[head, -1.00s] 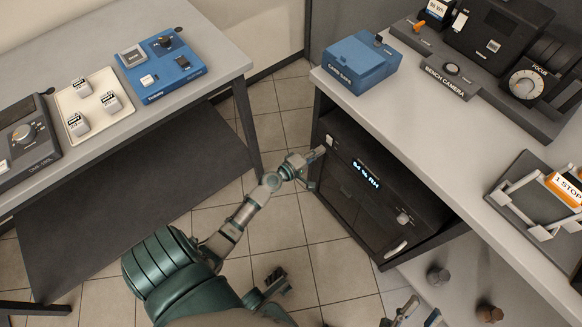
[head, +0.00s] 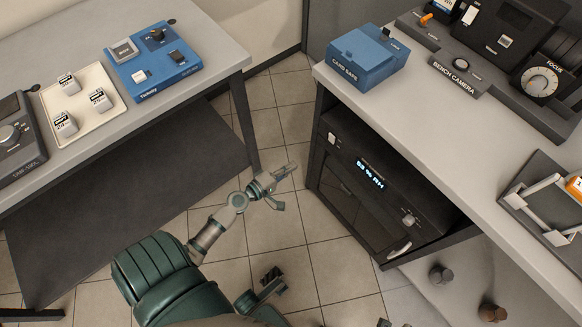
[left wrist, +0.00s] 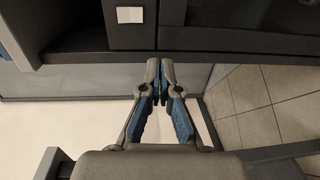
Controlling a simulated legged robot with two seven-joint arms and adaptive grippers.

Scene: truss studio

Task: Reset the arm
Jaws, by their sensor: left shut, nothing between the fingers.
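My left gripper (head: 284,172) is shut and empty, above the tiled floor in the head view, between the left table and the black cabinet. It is apart from the cabinet front. In the left wrist view its two blue-padded fingers (left wrist: 161,92) meet with nothing between them. My left arm (head: 222,222) reaches up from the lower left. The black cabinet (head: 345,205) stands under the right bench, with a lit display, a white button, a knob and a handle on its front.
The left table (head: 215,60) carries a blue box (head: 155,65) and a cream tray (head: 82,112). The right bench (head: 420,110) carries a blue card safe (head: 366,62) and a bench camera (head: 505,55). Tiled floor (head: 300,240) lies open between them.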

